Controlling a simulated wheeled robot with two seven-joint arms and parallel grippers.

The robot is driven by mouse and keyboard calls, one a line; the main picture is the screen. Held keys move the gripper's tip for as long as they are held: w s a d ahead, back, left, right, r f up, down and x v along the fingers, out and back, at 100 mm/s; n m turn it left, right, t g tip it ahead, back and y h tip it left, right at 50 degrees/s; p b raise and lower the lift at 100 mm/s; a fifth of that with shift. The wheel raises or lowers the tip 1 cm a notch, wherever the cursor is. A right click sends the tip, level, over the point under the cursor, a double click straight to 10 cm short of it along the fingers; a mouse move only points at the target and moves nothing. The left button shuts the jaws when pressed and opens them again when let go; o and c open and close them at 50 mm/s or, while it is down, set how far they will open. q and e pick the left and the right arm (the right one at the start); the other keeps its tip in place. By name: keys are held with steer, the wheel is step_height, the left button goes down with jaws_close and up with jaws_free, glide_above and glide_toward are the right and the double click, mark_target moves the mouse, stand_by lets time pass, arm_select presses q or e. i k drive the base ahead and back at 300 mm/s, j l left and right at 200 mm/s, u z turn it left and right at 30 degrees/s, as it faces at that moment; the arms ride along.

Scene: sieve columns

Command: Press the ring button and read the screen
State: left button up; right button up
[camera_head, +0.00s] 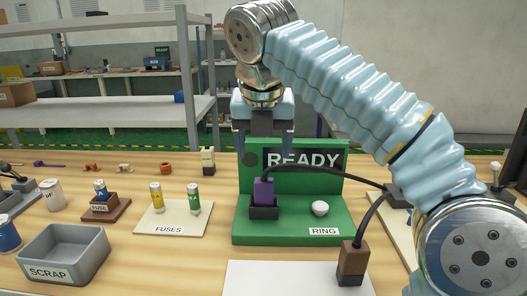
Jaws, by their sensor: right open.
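A green test stand (285,228) stands on the wooden table, with a dark screen (303,159) on its upright back that reads "READY". A white round button (320,208) sits on its base at the right, above a label reading "RING". A purple block (263,191) stands in a dark socket on the base at the left, with a black cable running right. My right gripper (264,140) points down by the upper left of the stand's back, open and empty, its tips left of the word and well apart from the button. My left gripper is not in view.
A brown block with a cable (352,262) stands on a white sheet (290,280) in front. A fuse board (173,218) with yellow and green fuses, a brown fuse block (107,208) and a grey scrap bin (64,254) are at left. Shelving (100,111) stands behind.

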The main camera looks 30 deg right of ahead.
mark_target(321, 209)
steer(key=k+j, duration=0.8)
steer(key=k, duration=0.05)
